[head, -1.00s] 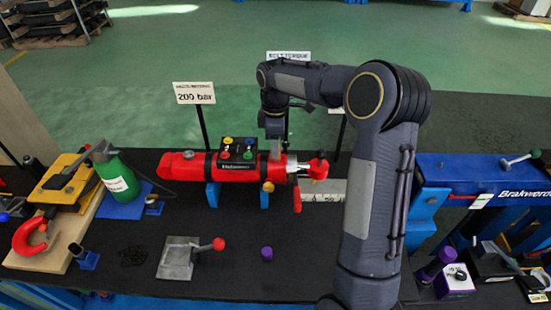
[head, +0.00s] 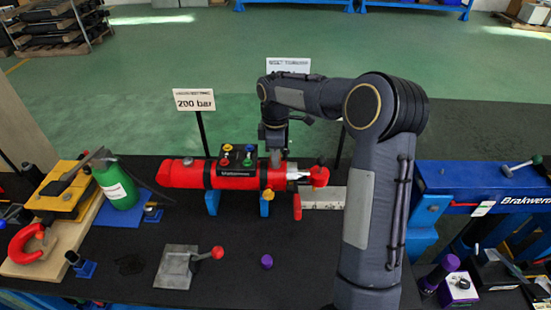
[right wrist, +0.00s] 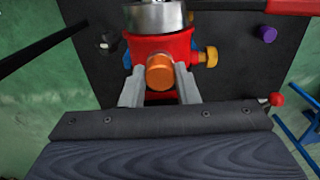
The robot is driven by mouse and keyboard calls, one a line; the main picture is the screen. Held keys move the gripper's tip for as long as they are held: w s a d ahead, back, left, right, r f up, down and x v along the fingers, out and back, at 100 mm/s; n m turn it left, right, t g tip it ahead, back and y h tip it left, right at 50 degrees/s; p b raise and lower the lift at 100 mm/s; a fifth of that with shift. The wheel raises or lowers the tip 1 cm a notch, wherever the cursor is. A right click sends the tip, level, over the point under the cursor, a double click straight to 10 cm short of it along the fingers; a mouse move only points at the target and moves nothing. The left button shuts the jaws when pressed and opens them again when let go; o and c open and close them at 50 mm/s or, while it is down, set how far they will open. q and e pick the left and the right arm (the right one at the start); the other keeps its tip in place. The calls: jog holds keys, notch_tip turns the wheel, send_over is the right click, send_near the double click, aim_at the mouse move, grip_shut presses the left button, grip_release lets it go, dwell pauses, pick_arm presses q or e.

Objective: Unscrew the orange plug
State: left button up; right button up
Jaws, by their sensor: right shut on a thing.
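The orange plug (right wrist: 160,72) shows in the right wrist view on the red collar of the cylinder, just below the bright metal end. My right gripper (right wrist: 159,80) has one finger on each side of it and is shut on it. In the head view the red hydraulic cylinder (head: 186,173) lies level on blue supports. My right gripper (head: 276,157) reaches down on its collar from above and hides the plug there. My left gripper is not in view.
A second yellow-orange knob (right wrist: 211,56) sticks out from the collar's side. A valve block (head: 237,160) with coloured knobs sits on the cylinder. A purple cap (head: 266,262) and a grey plate with a red-knobbed lever (head: 178,268) are on the black table.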

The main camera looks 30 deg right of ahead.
jog(key=shift+r, duration=0.1)
jog(key=shift+r+n+p, duration=0.1)
jog(key=shift+n+p, duration=0.2)
jog(key=shift+p, duration=0.05)
jog(key=shift+r+n+p, duration=0.1)
jog(key=shift+n+p, duration=0.3)
jog(key=shift+n, duration=0.4)
jog(key=n, duration=0.2)
jog(key=shift+n+p, duration=0.3)
jog(key=shift+p, duration=0.1)
jog(key=shift+f+n, duration=0.2)
jog(key=shift+n, duration=0.1)
